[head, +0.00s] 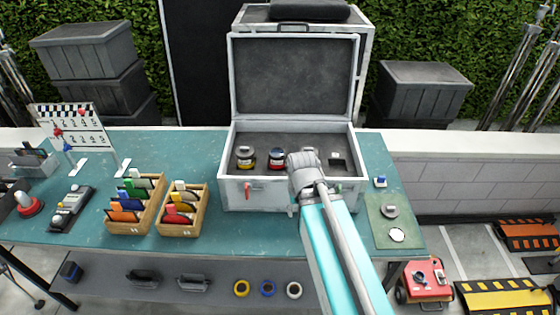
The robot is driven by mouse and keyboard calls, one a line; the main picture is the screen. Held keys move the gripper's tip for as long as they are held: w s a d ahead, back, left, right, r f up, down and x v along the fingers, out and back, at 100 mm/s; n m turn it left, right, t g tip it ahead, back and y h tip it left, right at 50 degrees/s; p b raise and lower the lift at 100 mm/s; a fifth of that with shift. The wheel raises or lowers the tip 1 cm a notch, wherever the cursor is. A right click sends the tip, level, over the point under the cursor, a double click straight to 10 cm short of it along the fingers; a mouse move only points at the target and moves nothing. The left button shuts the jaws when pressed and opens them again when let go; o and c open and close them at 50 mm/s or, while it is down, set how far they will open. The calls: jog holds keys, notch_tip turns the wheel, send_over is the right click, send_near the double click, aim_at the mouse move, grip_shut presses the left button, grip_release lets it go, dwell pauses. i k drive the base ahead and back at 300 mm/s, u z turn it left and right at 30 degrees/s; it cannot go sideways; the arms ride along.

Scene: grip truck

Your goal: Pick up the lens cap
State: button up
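My arm reaches up from the bottom of the head view to the front of the open case (240,190). Its end, with my gripper (306,162), is over the right half of the case; the fingers are hidden or too small to read. A dark grey round piece (390,211), which may be the lens cap, lies on the green mat (380,229) to the right of the case. A flat white disc (397,235) lies just in front of it. My gripper is apart from both, to their left. I cannot tell for sure which piece is the lens cap.
The case holds a yellow-banded lens (246,158) and a red-banded lens (277,159) in dark foam. Its lid stands open behind. Two wooden boxes (120,225) of coloured cards stand to the left. A small blue-topped item (380,181) stands behind the mat.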

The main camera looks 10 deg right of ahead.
aim_at(391, 211)
jog(key=z, duration=0.65)
jog(key=k, duration=0.55)
jog(key=z, duration=0.4)
jog(key=i, duration=0.5)
jog(key=u, duration=0.05)
